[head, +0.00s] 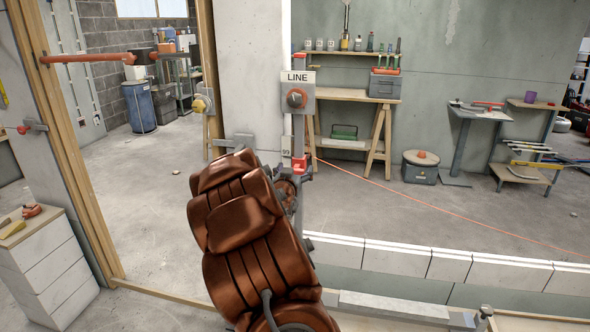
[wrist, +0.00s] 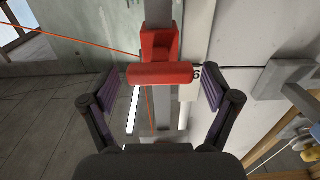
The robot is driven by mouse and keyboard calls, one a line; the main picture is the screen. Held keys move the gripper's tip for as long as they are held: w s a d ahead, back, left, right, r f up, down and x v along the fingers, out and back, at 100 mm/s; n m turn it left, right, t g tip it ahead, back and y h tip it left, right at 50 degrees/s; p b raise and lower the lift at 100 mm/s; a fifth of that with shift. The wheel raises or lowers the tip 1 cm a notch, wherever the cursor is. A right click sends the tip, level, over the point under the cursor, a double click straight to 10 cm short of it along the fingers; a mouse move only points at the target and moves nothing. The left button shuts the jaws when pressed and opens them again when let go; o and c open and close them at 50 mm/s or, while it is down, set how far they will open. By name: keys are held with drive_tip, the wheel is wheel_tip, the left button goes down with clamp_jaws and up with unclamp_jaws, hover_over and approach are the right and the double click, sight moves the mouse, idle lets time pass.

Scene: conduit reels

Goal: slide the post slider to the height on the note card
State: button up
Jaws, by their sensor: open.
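A grey upright post (wrist: 158,14) carries a red slider (wrist: 160,42) with a red cross-bar handle (wrist: 160,73). My gripper (wrist: 158,90) is open, its two dark fingers on either side of the handle; contact is not visible. My gripper (head: 291,190) is just below the slider, partly hidden by my brown arm. A small pale card (head: 286,152) beside the post bears a number, seemingly 99; it is also partly visible in the wrist view (wrist: 190,93).
An orange line (head: 420,202) runs from near the slider to the lower right. A low wall with white capping (head: 410,257) crosses in front. A wooden trestle bench (head: 350,97) stands behind the post. A wooden door frame (head: 70,150) and white drawers (head: 45,265) are left.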

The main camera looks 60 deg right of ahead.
drive_tip(key=shift+d, duration=0.15)
clamp_jaws()
wheel_tip(320, 180, down, 36)
drive_tip(key=b, duration=1.1)
drive_tip(key=shift+f, duration=0.2)
drive_tip(key=shift+s+f, duration=0.1)
drive_tip(key=shift+c, duration=1.4)
unclamp_jaws()
drive_tip(key=shift+o, duration=1.4)
